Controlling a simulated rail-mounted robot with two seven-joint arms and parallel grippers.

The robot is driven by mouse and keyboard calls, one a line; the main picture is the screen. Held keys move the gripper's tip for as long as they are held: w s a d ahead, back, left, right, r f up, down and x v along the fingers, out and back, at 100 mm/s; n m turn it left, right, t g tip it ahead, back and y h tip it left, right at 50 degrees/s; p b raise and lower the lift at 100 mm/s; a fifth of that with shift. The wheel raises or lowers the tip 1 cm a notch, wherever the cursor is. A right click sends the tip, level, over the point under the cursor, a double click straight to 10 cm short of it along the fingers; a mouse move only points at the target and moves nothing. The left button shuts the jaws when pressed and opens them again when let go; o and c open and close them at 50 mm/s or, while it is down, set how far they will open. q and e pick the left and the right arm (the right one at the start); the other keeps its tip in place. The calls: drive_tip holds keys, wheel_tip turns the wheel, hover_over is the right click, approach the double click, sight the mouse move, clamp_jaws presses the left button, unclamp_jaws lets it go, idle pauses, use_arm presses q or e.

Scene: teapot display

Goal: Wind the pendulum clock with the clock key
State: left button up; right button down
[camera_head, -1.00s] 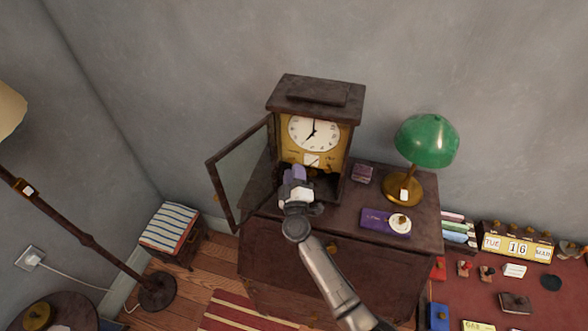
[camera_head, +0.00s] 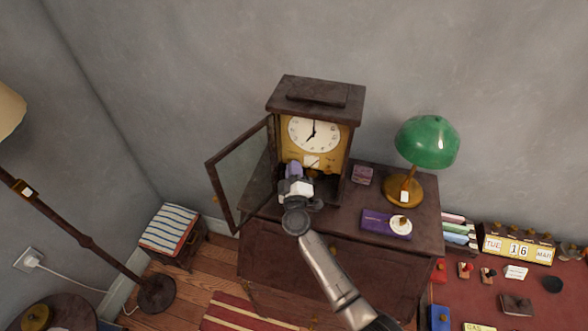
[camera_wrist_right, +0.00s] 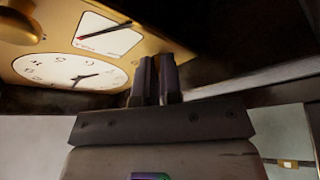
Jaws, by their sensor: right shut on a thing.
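The pendulum clock (camera_head: 315,90) stands on the dark cabinet with its glass door (camera_head: 240,172) swung open to the left. Its white dial (camera_head: 313,134) sits on a gold plate; the dial also shows in the right wrist view (camera_wrist_right: 70,72). My right gripper (camera_head: 294,172) is in front of the lower part of the clock opening. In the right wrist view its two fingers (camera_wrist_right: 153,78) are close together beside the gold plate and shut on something. The held thing is hidden, so I cannot tell whether it is the clock key. My left gripper is not in view.
A green-shaded lamp (camera_head: 427,141), a small purple box (camera_head: 362,175) and a purple case (camera_head: 378,223) with a round white item (camera_head: 401,226) are on the cabinet (camera_head: 300,252), right of the clock. The open door stands close to the left of my right gripper. A striped stool (camera_head: 168,228) is at left.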

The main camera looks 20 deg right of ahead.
drive_tip(key=shift+m+h, duration=0.4)
drive_tip(key=shift+m, duration=0.5)
drive_tip(key=c, duration=1.7)
unclamp_jaws()
drive_tip(key=shift+c, duration=0.2)
drive_tip(key=o, duration=0.5)
drive_tip(key=shift+c, duration=0.2)
